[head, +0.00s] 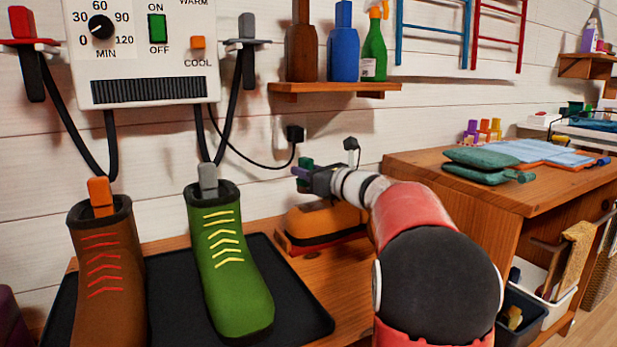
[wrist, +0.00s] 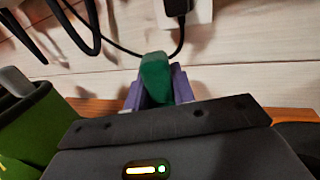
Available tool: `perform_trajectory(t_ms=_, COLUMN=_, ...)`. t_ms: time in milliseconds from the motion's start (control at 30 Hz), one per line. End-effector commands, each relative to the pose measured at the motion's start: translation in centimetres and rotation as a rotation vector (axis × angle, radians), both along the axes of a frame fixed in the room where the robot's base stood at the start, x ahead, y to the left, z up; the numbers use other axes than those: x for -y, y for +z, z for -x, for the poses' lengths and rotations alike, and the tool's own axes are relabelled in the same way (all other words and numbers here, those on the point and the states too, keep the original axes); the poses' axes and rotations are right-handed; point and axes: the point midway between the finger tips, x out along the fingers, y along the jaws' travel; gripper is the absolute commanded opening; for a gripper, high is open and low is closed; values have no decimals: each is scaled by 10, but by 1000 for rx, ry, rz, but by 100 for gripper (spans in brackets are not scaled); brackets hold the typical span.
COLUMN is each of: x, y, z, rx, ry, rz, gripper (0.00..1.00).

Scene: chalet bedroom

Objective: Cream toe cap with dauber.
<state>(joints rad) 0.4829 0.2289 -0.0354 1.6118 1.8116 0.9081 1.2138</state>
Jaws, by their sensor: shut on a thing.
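My gripper (head: 303,174) is raised over the back of the wooden bench, right of the green boot (head: 232,270). Its purple fingers are shut on a green piece, seemingly the dauber, which shows in the wrist view (wrist: 156,76) and the head view (head: 304,164). The dauber's working end cannot be made out. The green boot stands upright with yellow laces, its toe cap (head: 243,318) facing the front. A brown boot (head: 105,275) with red laces stands to its left. Neither boot touches my gripper. Part of the green boot shows at the left of the wrist view (wrist: 38,125).
Both boots stand on a black tray (head: 290,305). An orange and dark block (head: 325,222) sits under my wrist. A dryer box (head: 150,85) with hoses hangs behind the boots. A shelf (head: 335,87) holds bottles. A wooden cabinet (head: 460,190) stands at right.

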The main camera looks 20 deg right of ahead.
Motion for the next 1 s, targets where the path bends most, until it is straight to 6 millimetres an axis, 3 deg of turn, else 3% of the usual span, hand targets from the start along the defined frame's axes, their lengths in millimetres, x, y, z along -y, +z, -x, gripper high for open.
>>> perform_trajectory(t_ms=533, x=-11, y=50, z=-3, rx=-4, ry=8, rz=-3, gripper=2)
perform_trajectory(t_ms=1000, x=-12, y=53, z=-4, rx=-4, ry=9, rz=-3, gripper=2)
